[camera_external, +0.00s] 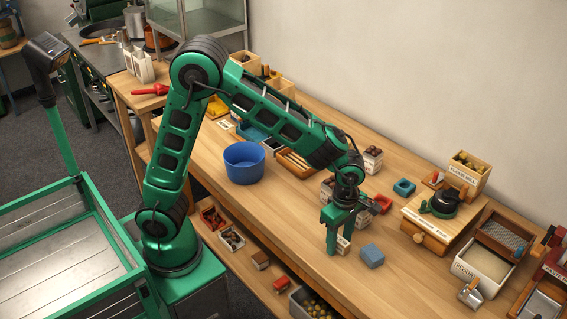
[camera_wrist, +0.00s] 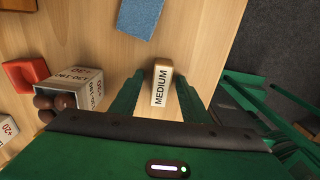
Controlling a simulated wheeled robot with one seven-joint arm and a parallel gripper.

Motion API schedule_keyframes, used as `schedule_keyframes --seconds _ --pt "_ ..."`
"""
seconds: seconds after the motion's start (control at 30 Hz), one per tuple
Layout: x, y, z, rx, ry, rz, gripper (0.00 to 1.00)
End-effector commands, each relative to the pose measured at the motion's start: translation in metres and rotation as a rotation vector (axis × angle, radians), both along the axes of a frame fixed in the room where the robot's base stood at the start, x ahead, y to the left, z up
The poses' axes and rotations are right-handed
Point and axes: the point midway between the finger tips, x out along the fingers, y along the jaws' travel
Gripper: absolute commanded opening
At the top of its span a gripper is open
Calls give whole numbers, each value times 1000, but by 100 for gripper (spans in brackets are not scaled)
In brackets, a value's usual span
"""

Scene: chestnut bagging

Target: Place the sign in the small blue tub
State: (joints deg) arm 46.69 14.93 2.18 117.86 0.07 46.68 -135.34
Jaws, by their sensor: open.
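The sign is a small cream block marked "MEDIUM" (camera_wrist: 161,88), standing on the wooden table. My gripper (camera_wrist: 158,92) is open around it in the wrist view, one green finger on each side, with a gap beside the block. In the external view my gripper (camera_external: 338,236) points down near the table's front edge, and the sign (camera_external: 342,245) shows between its fingers. The small blue tub (camera_external: 245,162) is a round, open container on the table, left of my gripper and farther back. It looks empty from this angle.
A blue block (camera_external: 372,255) lies just right of my gripper; it also shows in the wrist view (camera_wrist: 141,17). A box of chestnuts (camera_wrist: 77,90) and a red tray (camera_wrist: 25,73) lie nearby. The table between the gripper and tub is mostly clear.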

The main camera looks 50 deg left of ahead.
Motion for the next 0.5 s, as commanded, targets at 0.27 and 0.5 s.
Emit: schedule_keyframes --seconds 0.27,0.5 --pt "0 0 0 0 0 0 16" --pt "0 0 0 0 0 0 0"
